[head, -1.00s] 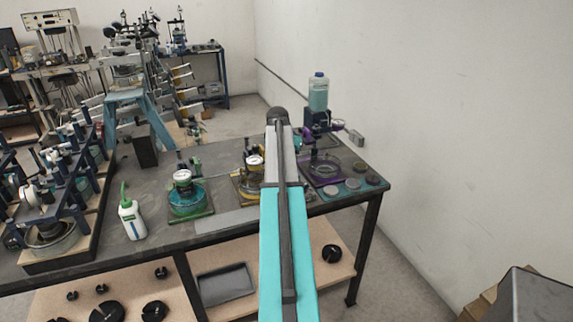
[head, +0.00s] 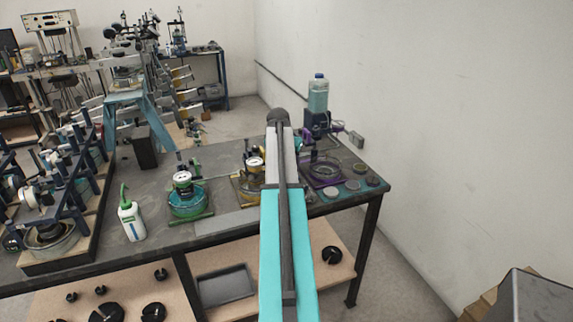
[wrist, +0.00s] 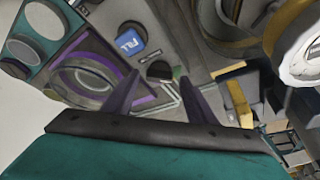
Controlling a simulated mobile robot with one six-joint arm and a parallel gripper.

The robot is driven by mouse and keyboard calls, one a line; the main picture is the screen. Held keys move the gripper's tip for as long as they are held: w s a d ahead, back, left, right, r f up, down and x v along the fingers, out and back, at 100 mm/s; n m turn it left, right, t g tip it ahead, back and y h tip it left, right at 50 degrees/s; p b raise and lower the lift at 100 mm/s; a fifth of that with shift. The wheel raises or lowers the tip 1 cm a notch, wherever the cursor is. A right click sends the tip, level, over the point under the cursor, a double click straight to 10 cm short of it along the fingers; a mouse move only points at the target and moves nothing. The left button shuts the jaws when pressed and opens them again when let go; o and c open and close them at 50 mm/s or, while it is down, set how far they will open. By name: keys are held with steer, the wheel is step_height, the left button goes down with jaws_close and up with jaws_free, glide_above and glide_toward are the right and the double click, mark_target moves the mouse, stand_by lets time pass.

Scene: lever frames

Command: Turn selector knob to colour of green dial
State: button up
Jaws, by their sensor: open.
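In the head view the green-based unit (head: 187,204) carries a white round dial (head: 182,179). The yellow-based unit (head: 247,188) stands to its right with another white dial (head: 255,162), partly behind my arm. The purple-framed unit (head: 325,170) is right of my arm. In the wrist view my gripper (wrist: 157,84) is open, its two dark fingers apart with nothing held. A small dark knob-like part (wrist: 160,70) shows near and between the fingertips; I cannot tell whether it is the selector knob. A blue block with white marking (wrist: 131,38) lies beyond the fingertips.
A white bottle with a green top (head: 130,218) stands left on the dark bench (head: 120,185). A clear bottle of bluish liquid (head: 318,95) stands at the back right. Round discs (head: 331,191) lie near the right edge. Tall racks crowd the left; a wall bounds the right.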

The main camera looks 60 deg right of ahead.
steer(key=shift+r, duration=0.1)
steer(key=b+v, duration=0.2)
steer(key=v, duration=1.1)
steer(key=shift+a+r+b, duration=0.15)
steer(key=shift+r+b, duration=0.15)
steer(key=shift+b, duration=0.1)
